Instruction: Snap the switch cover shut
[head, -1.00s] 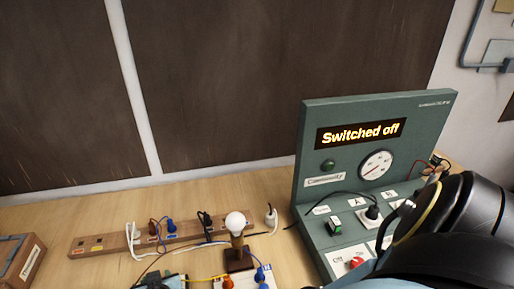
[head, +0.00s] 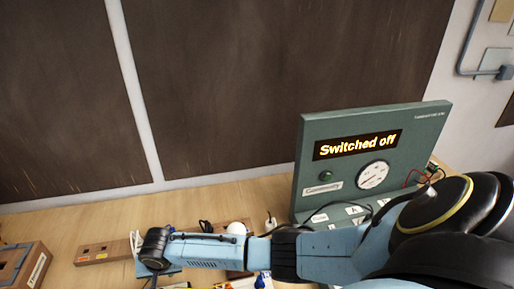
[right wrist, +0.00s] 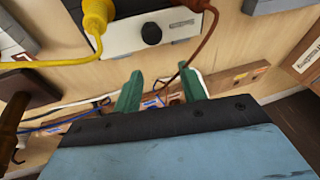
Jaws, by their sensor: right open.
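I cannot make out the switch cover for certain in either view. My right gripper (right wrist: 162,82) shows its two green fingers apart, with no object clearly held between them. The fingers point toward a pale box with a dark front and a round black knob (right wrist: 151,33). A red-brown cable (right wrist: 188,58) runs down close to the right finger. In the head view my right arm reaches across to the left, over the bench, and hides most of the small parts there. My left gripper is not in view.
The green panel (head: 420,138) reads "Switched off". A white bulb (head: 238,227) shows just behind my arm. A wooden socket strip (head: 98,253) and a wooden box (head: 24,266) are on the left. A yellow plug (right wrist: 97,14) and loose cables lie around the gripper.

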